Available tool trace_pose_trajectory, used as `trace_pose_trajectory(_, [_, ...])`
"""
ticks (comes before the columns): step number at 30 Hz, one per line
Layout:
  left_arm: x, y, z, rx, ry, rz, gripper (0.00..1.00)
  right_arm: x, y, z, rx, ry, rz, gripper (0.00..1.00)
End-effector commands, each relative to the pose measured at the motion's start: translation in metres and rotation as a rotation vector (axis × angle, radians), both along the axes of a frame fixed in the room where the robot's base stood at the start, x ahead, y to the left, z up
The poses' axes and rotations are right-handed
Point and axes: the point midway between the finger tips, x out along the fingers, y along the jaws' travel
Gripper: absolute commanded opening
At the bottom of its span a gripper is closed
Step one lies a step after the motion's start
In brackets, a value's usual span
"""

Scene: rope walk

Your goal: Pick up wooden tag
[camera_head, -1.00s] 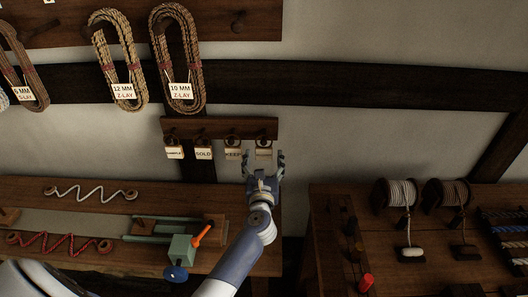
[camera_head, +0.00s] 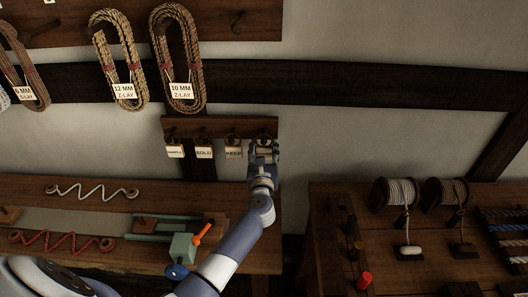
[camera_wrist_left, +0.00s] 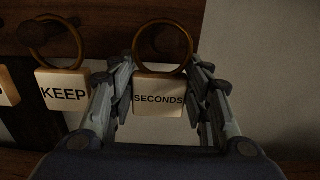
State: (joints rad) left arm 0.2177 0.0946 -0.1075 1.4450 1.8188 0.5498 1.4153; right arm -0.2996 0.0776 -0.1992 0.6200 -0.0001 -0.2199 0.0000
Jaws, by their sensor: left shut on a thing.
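The wooden tag (camera_wrist_left: 159,97) is a small pale square marked SECONDS, with a brass-coloured ring (camera_wrist_left: 163,47) at its top, in the left wrist view. It is at the right end of the dark peg board. My left gripper (camera_wrist_left: 160,88) is shut on this tag, with fingers at its left and right edges. In the head view my left gripper (camera_head: 263,149) covers most of the tag. The ring still appears to be around the peg; the wrist view does not make this certain. My right gripper is not in view.
Tags marked KEEP (camera_head: 234,153) and SOLD (camera_head: 204,153), and one more tag (camera_head: 175,151), hang to the left on the peg board (camera_head: 215,124). Rope coils (camera_head: 179,60) hang above. A workbench (camera_head: 70,240) stands below; another table with spools (camera_head: 396,192) is at right.

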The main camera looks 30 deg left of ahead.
Motion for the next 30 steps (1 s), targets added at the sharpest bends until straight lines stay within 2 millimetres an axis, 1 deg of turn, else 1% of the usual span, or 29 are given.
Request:
trace_pose_trajectory(8, [0.0,0.0,0.001,0.0,0.001,0.0,0.28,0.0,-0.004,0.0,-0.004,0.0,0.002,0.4])
trace_pose_trajectory(11, [0.0,0.0,0.004,-0.002,0.0,0.001,0.28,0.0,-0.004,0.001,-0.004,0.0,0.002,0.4])
trace_pose_trajectory(15, [0.0,-0.001,0.016,-0.003,-0.003,0.0,0.28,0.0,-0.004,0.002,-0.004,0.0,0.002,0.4])
trace_pose_trajectory(16, [-0.002,-0.002,0.015,-0.003,0.0,-0.001,0.28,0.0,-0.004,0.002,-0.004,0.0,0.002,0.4])
trace_pose_trajectory(23, [-0.04,-0.02,0.012,-0.003,0.001,-0.001,0.28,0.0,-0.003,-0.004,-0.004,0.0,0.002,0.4])
trace_pose_trajectory(30, [-0.087,-0.042,0.012,-0.004,0.001,0.001,0.28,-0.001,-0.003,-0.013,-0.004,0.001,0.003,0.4])
